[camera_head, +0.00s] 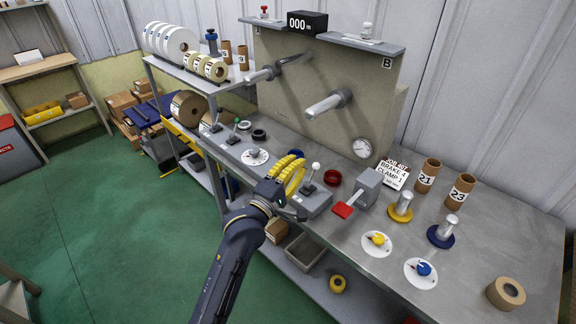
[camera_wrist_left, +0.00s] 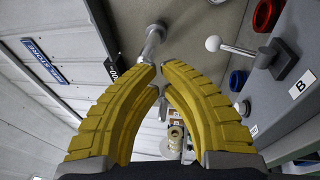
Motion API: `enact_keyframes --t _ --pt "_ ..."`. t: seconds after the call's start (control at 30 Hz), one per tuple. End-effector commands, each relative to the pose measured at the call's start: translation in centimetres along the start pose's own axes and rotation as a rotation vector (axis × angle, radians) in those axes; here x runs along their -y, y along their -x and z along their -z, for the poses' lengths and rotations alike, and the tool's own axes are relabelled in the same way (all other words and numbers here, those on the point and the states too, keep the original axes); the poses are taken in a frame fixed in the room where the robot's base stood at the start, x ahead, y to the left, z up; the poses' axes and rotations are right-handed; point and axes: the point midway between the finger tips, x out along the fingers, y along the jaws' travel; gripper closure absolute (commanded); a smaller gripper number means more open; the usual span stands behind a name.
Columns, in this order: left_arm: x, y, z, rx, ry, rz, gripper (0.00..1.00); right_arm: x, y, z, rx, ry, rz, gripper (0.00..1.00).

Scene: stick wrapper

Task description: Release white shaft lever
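A lever with a white ball knob (camera_head: 315,166) stands on a grey base at the front edge of the bench. In the left wrist view its white knob (camera_wrist_left: 213,43) and metal stem are at the upper right, beside a "B" label. My left gripper (camera_head: 298,172) is just left of this lever in the head view, apart from it. Its yellow fingers (camera_wrist_left: 160,72) hold nothing; their tips are close together with a narrow gap. My right gripper is not in view.
A red ring (camera_head: 332,177) lies right of the lever, near a grey block with a red-ended handle (camera_head: 345,208). Two horizontal shafts (camera_head: 328,104) stick out of the back panel. More small levers (camera_head: 235,134) stand farther left. The bench's right part has some free room.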

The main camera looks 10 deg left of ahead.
Motion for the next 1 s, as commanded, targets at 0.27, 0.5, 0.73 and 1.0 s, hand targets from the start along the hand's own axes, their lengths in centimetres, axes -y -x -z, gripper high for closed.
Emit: enact_keyframes --t 0.27,0.5,0.73,1.0 --pt "-2.5 2.7 -0.1 -0.001 0.000 0.000 1.00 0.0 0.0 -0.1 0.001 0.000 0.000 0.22" --pt "-3.3 3.5 -0.2 0.000 -0.001 0.001 1.00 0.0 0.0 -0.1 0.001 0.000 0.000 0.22" --pt "-3.4 3.6 -0.2 0.000 0.000 0.002 1.00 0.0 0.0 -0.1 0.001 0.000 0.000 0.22" --pt "-3.2 3.6 -0.2 -0.001 -0.005 0.005 1.00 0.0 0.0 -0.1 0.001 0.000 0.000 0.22"
